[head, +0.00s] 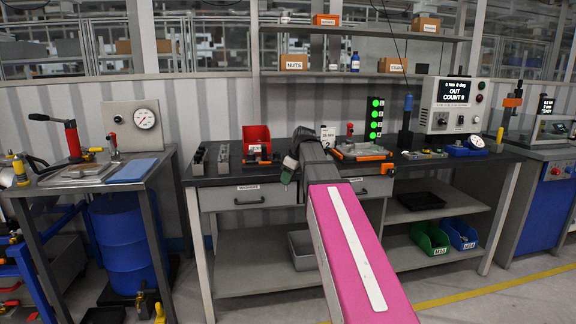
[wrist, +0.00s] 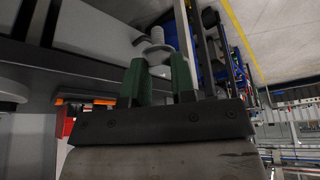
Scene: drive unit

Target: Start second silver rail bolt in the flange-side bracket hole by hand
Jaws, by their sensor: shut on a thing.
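My gripper (wrist: 158,82) shows in the wrist view with its two green fingers shut on a small light-grey part with a round shank and a wider disc, which looks like the silver rail bolt (wrist: 157,36). In the head view, my gripper (head: 287,176) hangs at the front edge of the workbench, left of my pink arm, with a green finger just showing. The bolt cannot be made out there. I cannot make out the flange-side bracket or its hole in either view. My arm hides part of the bench.
Green (head: 430,238) and blue (head: 460,235) bins sit on the lower shelf. A cart with a gauge (head: 144,118) stands at left.

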